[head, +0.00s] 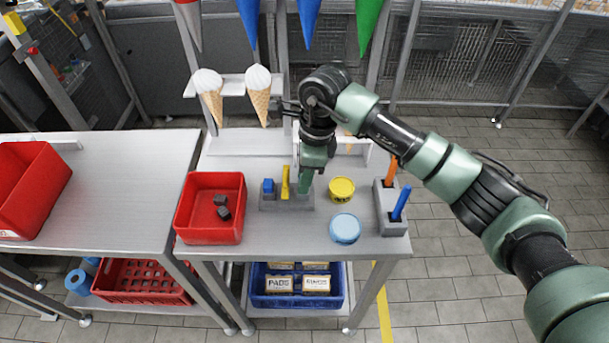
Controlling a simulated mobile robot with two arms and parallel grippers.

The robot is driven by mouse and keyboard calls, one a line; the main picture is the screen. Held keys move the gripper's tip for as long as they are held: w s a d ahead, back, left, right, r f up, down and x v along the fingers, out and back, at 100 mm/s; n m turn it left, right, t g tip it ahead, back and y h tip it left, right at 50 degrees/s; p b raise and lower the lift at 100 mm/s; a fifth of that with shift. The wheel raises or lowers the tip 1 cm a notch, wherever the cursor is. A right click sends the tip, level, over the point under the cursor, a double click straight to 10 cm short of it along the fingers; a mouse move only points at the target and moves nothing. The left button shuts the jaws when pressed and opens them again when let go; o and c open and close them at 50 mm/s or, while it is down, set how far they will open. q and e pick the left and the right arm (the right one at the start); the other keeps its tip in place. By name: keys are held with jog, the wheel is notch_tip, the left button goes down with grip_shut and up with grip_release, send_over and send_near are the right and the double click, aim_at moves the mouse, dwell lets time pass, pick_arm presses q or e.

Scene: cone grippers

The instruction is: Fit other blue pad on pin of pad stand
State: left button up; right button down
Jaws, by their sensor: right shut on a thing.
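The grey pad stand (271,206) is on the middle table. A blue pad (268,186) sits at its left end, and a yellow upright piece (285,183) stands beside it. My right gripper (304,186) points down over the right end of the stand, close to its top. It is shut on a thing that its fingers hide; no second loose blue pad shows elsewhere. I cannot tell whether the held thing touches a pin. My left gripper is out of view.
A red bin (209,236) with dark grey pieces stands left of the stand. A yellow tin (342,188), a light blue round tub (345,228) and a grey holder (391,228) with orange and blue sticks stand to the right. Two cones (261,105) hang in a rack behind.

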jog(key=shift+f+b, duration=0.3)
jog(key=shift+f, duration=0.1)
dwell(0.4)
jog(key=c, duration=0.7)
grip_release()
jog(key=shift+r, duration=0.1)
jog(key=shift+r+p, duration=1.05)
jog(key=shift+r, duration=1.4)
jog(key=shift+f, duration=0.1)
